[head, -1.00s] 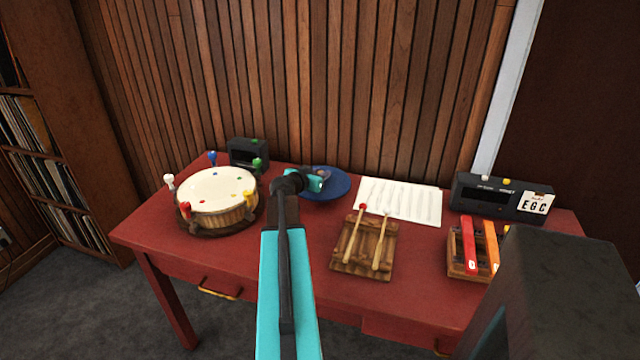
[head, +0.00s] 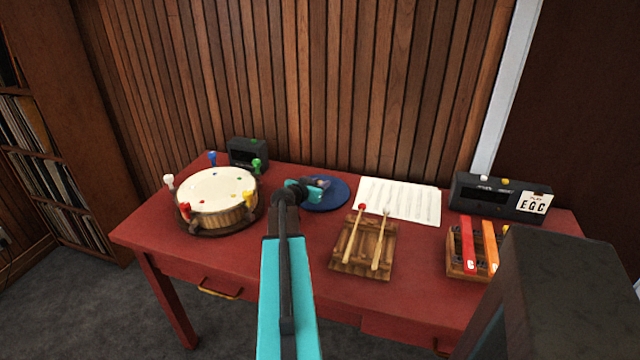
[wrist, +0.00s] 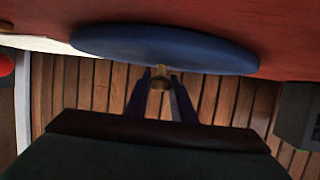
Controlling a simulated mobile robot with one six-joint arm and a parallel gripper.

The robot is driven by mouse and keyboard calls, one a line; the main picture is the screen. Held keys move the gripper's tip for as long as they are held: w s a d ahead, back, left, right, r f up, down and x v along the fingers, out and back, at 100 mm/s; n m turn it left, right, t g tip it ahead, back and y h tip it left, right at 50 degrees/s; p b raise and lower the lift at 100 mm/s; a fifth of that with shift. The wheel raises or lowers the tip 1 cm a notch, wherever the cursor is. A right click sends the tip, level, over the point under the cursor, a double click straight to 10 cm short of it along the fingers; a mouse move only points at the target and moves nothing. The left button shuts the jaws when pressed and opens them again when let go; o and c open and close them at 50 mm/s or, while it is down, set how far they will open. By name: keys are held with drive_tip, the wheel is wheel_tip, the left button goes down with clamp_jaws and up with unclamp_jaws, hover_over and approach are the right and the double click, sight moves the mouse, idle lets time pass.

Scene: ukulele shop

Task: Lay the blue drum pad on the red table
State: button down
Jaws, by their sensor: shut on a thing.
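The blue drum pad (head: 328,199) is a flat round disc over the back middle of the red table (head: 290,262), between the drum and the music sheet. It looks level and at or very near the tabletop; I cannot tell if it touches. In the wrist view the pad (wrist: 165,48) shows edge-on against the red table (wrist: 285,40), with a small brass-coloured knob (wrist: 160,77) on it. My gripper (head: 318,187) is shut on this knob, and its two dark fingers also show in the wrist view (wrist: 160,84). My arm hides the pad's left part.
A white-headed drum (head: 217,191) with coloured pegs stands left. A dark box (head: 247,153) is behind it. A music sheet (head: 400,201), a wooden block with two mallets (head: 350,262), a chime bar set (head: 457,262) and a dark device (head: 485,198) are right. The front left tabletop is clear.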

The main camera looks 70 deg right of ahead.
drive_tip(key=shift+f, duration=0.1)
idle(0.3)
drive_tip(key=c, duration=1.5)
unclamp_jaws()
wheel_tip(320, 180, up, 4)
drive_tip(key=f+b, duration=0.1)
drive_tip(key=b, duration=0.1)
hover_over(307, 205)
drive_tip(key=shift+d+r, duration=0.15)
drive_tip(key=shift+r, duration=0.1)
drive_tip(key=shift+v, duration=1.05)
drive_tip(key=shift+r, duration=0.1)
